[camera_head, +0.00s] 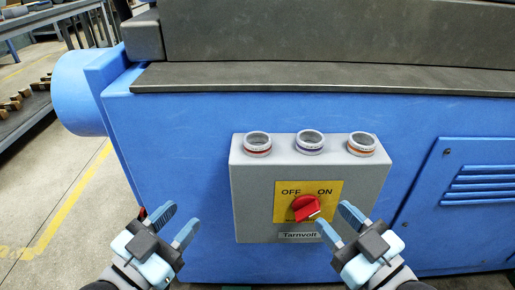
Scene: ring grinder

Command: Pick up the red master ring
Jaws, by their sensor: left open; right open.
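The red master ring (257,144), a grey ring with a red band, stands at the left on top of a grey switch box. A ring with a blue band (310,142) stands in the middle and one with an orange band (361,144) at the right. My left gripper (181,221) is open and empty, below and to the left of the box. My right gripper (336,221) is open and empty, in front of the box's lower right part, below the rings. Neither gripper touches a ring.
The grey switch box (250,203) is on the front of the blue machine (170,160) and has a red rotary switch (305,208) on a yellow plate. A dark ledge (300,78) runs behind and above the rings. A shelf (38,100) with small parts is at the far left.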

